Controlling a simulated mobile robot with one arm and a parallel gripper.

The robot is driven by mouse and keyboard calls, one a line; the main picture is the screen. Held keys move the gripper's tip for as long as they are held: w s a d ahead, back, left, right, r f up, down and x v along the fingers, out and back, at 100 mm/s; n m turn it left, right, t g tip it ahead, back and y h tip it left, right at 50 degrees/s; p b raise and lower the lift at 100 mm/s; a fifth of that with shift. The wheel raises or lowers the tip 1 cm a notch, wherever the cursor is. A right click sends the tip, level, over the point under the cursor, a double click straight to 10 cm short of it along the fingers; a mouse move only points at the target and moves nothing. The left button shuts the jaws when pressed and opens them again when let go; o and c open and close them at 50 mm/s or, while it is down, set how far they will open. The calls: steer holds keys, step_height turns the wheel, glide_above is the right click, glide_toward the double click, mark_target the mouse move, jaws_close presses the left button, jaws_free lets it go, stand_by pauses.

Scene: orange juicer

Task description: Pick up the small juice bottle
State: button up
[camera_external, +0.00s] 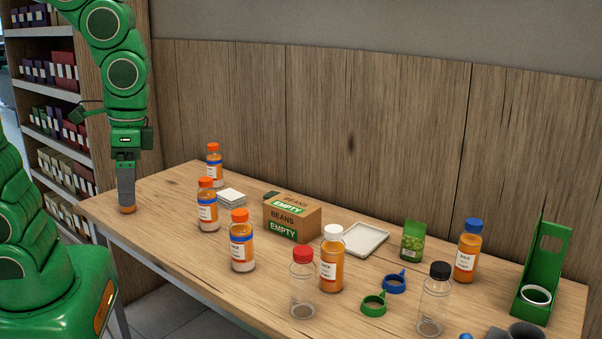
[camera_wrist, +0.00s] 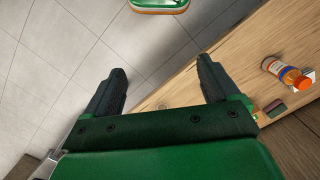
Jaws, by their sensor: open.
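Three orange-capped juice bottles with white and blue labels stand upright on the left half of the table: one at the back (camera_external: 214,172), one in the middle (camera_external: 208,212) and one nearer the front (camera_external: 241,250). I cannot tell for sure which one is the small juice bottle. One orange-capped bottle (camera_wrist: 283,74) shows at the right of the wrist view, outside the jaws. My gripper (camera_external: 127,208) points down at the table's left end, apart from and left of these bottles. In the wrist view my gripper (camera_wrist: 161,75) is open, with no bottle between its fingers.
A stack of white tiles (camera_external: 230,198) and a BEANS box (camera_external: 292,217) stand beside the bottles. Further right are a white-capped bottle (camera_external: 332,265), a red-capped clear bottle (camera_external: 303,290), a white tray (camera_external: 365,238) and a green stand (camera_external: 545,275). The table's left end is mostly clear.

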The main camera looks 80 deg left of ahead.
steer(key=w+a+f+n, duration=0.4)
steer(key=w+a, duration=0.4)
steer(key=w, duration=0.3)
steer(key=n+t, duration=0.1)
steer(key=n, duration=0.5)
glide_above(239, 212)
step_height(239, 212, down, 8)
steer(key=shift+a+r, duration=0.1)
steer(key=shift+a, duration=0.05)
steer(key=shift+f, duration=1.25)
steer(key=shift+w+f, duration=0.1)
steer(key=shift+f, duration=2.6)
steer(key=shift+c, duration=0.2)
jaws_close()
